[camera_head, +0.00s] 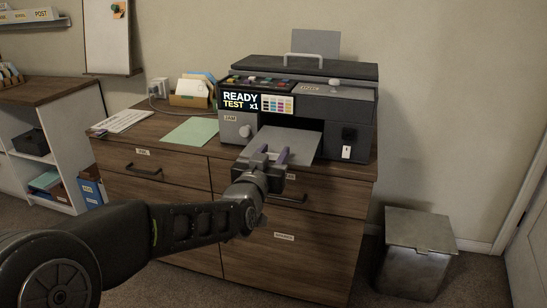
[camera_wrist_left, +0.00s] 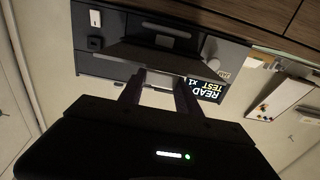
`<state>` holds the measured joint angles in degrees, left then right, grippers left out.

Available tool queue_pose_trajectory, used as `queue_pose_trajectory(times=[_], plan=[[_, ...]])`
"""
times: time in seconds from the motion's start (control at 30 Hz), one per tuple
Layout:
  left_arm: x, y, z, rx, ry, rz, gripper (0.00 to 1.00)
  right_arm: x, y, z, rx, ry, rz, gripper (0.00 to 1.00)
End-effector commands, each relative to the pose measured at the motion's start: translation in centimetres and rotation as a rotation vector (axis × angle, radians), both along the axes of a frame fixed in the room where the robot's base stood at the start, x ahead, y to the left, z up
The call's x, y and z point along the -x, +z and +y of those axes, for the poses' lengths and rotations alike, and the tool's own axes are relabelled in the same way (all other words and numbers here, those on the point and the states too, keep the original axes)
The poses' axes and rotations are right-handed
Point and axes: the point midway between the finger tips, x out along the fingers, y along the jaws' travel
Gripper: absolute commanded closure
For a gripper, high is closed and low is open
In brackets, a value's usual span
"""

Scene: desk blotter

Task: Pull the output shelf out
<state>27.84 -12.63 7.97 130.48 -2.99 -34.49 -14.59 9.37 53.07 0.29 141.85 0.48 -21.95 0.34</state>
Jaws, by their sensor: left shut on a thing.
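The printer (camera_head: 350,118) stands on the wooden cabinet, its screen reading "READY TEST x1". Its flat grey output shelf (camera_head: 301,146) sticks out of the front slot, over the cabinet's front edge area. The shelf also shows upside down in the left wrist view (camera_wrist_left: 155,55). My left gripper (camera_head: 269,154) is shut on the shelf's front edge, its two purple-grey fingers at that edge. In the left wrist view the fingers (camera_wrist_left: 160,82) reach to the same edge; the exact contact is dark. My right gripper is not in view.
A green sheet (camera_head: 191,132) and a stack of papers (camera_head: 122,121) lie left of the printer, with a card holder (camera_head: 191,98) behind. Cabinet drawers (camera_head: 328,193) are closed below the shelf. A grey bin (camera_head: 416,248) stands on the floor at the right.

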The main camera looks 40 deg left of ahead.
Motion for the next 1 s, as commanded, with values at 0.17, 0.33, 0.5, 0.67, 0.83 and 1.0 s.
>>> queue_pose_trajectory(times=[0.17, 0.33, 0.5, 0.67, 0.83, 1.0], plan=[[0.00, 0.07, 0.03, 0.000, 0.001, -0.001, 1.00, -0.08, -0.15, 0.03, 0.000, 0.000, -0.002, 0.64], [0.00, 0.09, 0.03, 0.000, 0.001, -0.001, 1.00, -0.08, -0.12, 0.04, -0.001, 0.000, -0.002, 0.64], [0.00, 0.09, 0.02, -0.001, 0.001, -0.001, 0.53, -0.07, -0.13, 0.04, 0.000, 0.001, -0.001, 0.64], [-0.01, 0.08, 0.01, 0.000, 0.000, -0.001, 0.40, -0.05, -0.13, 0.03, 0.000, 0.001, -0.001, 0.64], [-0.01, 0.08, 0.01, 0.000, 0.000, -0.001, 0.38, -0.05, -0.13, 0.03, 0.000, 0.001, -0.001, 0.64], [0.23, 0.13, -0.08, -0.001, 0.000, -0.001, 0.38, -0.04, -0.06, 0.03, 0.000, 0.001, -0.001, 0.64]])
